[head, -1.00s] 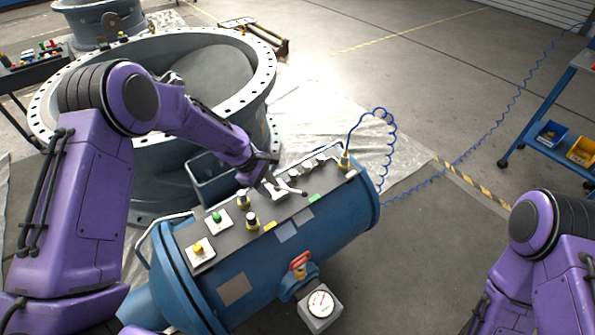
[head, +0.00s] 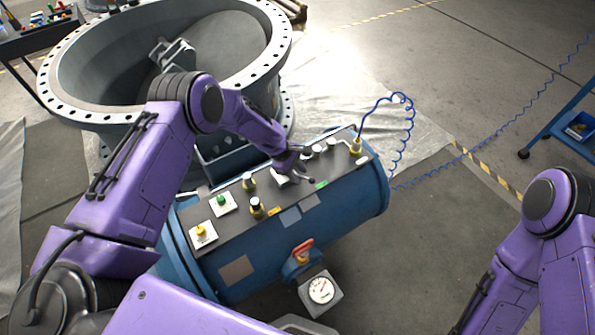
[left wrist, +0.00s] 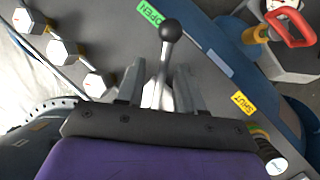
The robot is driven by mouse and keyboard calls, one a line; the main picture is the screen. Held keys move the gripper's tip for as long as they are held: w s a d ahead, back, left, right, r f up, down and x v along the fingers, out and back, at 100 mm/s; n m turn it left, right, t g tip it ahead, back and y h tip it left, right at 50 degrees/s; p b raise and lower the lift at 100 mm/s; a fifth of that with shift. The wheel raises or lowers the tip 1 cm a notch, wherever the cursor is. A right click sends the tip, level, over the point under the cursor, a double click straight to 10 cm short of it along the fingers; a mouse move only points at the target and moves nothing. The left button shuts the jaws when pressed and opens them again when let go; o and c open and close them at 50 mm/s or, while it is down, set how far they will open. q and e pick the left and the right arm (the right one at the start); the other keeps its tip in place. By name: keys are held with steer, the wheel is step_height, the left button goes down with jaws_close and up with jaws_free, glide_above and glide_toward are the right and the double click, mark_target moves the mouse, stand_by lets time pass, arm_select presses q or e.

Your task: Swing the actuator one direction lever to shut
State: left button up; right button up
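The direction lever, with a dark ball knob (left wrist: 171,31), stands on the dark top panel of the blue actuator (head: 340,205). In the left wrist view the knob points to near the green OPEN label (left wrist: 150,13); the yellow SHUT label (left wrist: 242,103) is on the other side. The knob also shows in the head view (head: 312,181), beside the green label (head: 321,184). My left gripper (left wrist: 160,82) has its two fingers apart, one either side of the lever shaft below the knob. Contact cannot be told. My right gripper is out of view.
Several capped fittings (left wrist: 62,51) stand on the panel beside the lever. A red-handled valve (head: 303,251) and a gauge (head: 320,289) are on the near side. A blue coiled hose (head: 400,98) rises from the far end. A large flanged valve body (head: 110,120) stands behind.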

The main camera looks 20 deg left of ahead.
arm_select(q)
steer(key=shift+s+r, duration=0.2)
jaws_close()
steer(key=shift+w, duration=0.1)
stand_by(1.1)
